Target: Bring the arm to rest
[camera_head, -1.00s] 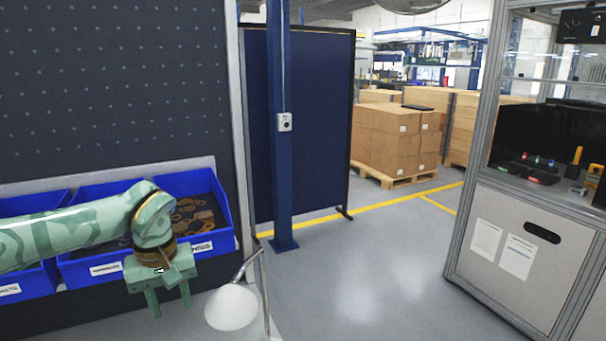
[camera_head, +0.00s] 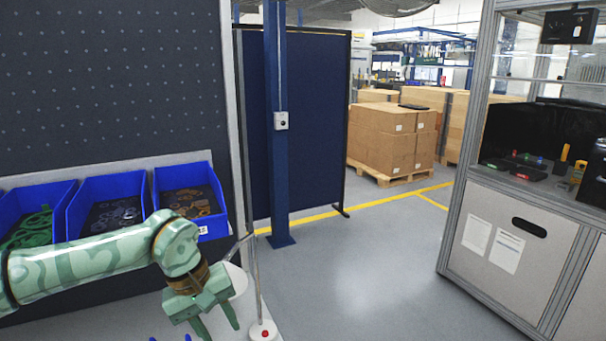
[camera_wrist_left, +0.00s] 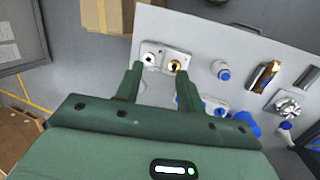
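My left arm reaches in from the left in the head view, patterned in pale green. Its gripper (camera_head: 215,327) points downward in front of the lamp, with its two fingers apart and nothing seen between them. In the left wrist view the gripper (camera_wrist_left: 158,75) also shows its fingers spread. Beyond the fingertips a machined housing plate (camera_wrist_left: 151,50) with a brass-coloured ring lies on a light grey table (camera_wrist_left: 210,30). The fingers appear clear of it, though the exact gap is hard to tell. My right gripper is not in view.
Blue bins (camera_head: 107,190) with parts stand behind the arm. A lamp (camera_head: 237,281) stands close beside the gripper. Several machined parts, including a blue-based knob (camera_wrist_left: 221,70), lie on the table. A cardboard box (camera_wrist_left: 107,14) is at the top. Open floor (camera_head: 360,270) lies right.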

